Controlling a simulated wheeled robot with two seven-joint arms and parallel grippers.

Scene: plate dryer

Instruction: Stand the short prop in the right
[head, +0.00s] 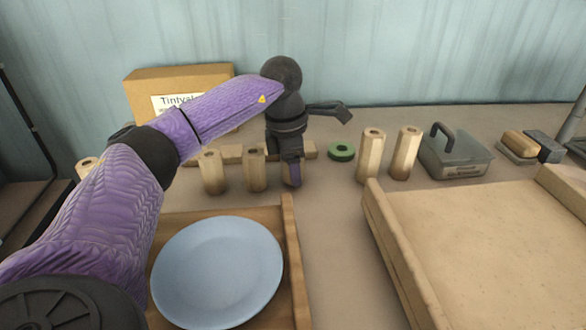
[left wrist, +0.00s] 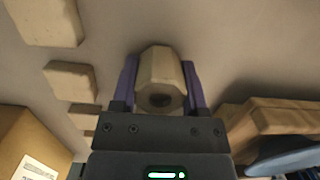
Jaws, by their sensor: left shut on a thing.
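A wooden hexagonal prop with a hole in its end shows between the fingers of my left gripper in the left wrist view (left wrist: 160,75). My left gripper (head: 291,170) is shut on this prop, which is mostly hidden behind the fingers in the head view. Two similar props, one (head: 213,173) and another (head: 255,169), stand just left of it. Two taller-looking props, one (head: 370,156) and another (head: 405,154), stand to the right, past a green ring (head: 341,152). My right gripper is in neither view.
A blue plate (head: 217,272) lies in a wooden tray (head: 299,262) in front. A large pale wooden tray (head: 480,250) fills the front right. A cardboard box (head: 150,88) stands behind my left arm. A grey handled container (head: 456,158) and brushes (head: 520,145) are farther right.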

